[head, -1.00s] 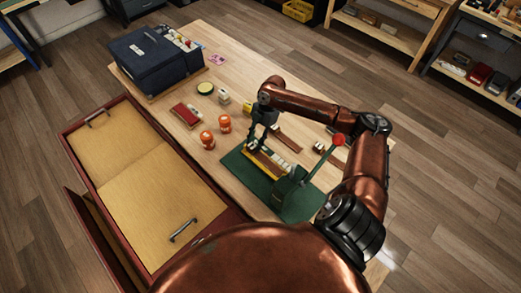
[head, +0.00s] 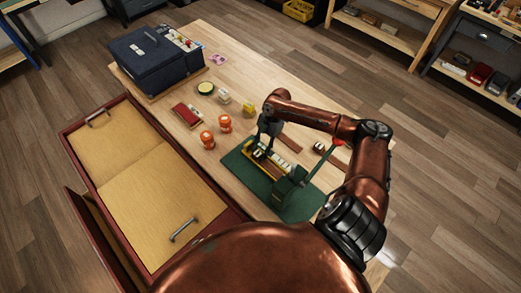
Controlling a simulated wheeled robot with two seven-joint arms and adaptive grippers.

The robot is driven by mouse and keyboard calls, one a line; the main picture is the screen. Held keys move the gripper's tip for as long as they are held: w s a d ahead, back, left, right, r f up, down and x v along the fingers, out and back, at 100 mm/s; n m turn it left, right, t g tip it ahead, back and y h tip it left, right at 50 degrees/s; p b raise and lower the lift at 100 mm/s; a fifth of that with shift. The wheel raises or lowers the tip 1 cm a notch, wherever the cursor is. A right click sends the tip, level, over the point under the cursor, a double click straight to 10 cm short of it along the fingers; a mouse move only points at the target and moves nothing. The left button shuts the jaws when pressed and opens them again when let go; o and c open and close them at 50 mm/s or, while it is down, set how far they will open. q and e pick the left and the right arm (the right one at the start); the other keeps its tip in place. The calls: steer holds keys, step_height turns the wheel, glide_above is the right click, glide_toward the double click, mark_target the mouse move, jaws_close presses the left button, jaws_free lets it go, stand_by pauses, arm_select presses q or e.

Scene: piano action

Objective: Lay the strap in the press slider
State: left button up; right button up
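The press (head: 287,189) is a green machine with a lever, standing on a green base plate (head: 236,169). Its long yellow slider (head: 283,163) carries a row of pale pieces. My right gripper (head: 259,154) points down at the far left end of the slider, close above or touching it. A small pale piece shows at its fingertips; whether the fingers are shut on it is too small to tell. A flat brown strip that may be the strap (head: 290,143) lies on the table just behind the slider. My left gripper is not in view.
Two orange figures (head: 225,123), a red pad (head: 187,115), a yellow block (head: 249,110) and a round tin (head: 205,88) stand on the wooden table (head: 285,85). A dark blue box (head: 150,62) is at the back left. A large red-edged case (head: 130,185) lies at left.

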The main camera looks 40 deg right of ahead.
steer(key=shift+r, duration=0.1)
steer(key=v, duration=1.2)
